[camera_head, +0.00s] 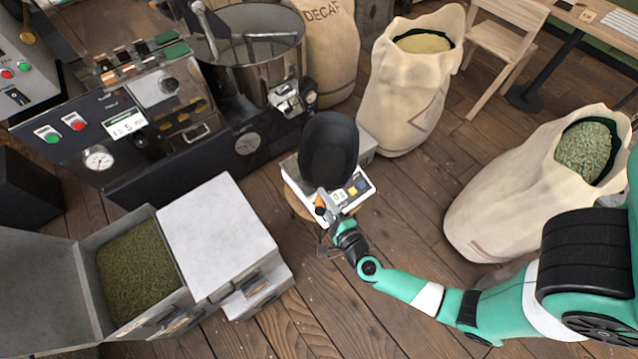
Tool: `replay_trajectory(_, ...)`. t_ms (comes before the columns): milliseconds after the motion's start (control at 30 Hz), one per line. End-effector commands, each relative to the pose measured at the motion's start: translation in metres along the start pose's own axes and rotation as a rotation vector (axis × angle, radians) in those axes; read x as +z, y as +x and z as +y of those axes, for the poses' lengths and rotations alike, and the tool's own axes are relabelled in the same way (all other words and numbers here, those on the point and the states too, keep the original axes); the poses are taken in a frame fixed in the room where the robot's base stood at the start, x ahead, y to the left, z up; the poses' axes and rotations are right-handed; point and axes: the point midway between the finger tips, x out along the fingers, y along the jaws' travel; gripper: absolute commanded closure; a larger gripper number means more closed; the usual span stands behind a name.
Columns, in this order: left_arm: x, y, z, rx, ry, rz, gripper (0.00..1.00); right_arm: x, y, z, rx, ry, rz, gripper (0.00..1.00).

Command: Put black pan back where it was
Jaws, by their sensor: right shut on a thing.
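The black pan (329,148), a dark scoop-like pan, shows over the white scale (352,197) in the middle of the view. It covers part of the scale's top; I cannot tell whether it touches the scale or hangs just above it. My right gripper (328,208) is at the near end of the pan, shut on it, in front of the scale. The grip itself is small and partly hidden. My left gripper is not in view.
The scale rests on a wooden stool (298,206). A roaster (150,110) stands left behind it, and a grey bin of green beans (143,268) stands at front left. Open sacks (408,95) and (500,195) stand behind and right. Wooden floor lies bare between them.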

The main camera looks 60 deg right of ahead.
Motion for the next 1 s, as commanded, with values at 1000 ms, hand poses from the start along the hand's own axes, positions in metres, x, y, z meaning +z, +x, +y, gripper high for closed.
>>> replay_trajectory(1000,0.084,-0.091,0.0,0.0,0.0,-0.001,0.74,-0.062,0.105,0.084,-0.003,-0.002,-0.001,1.0)
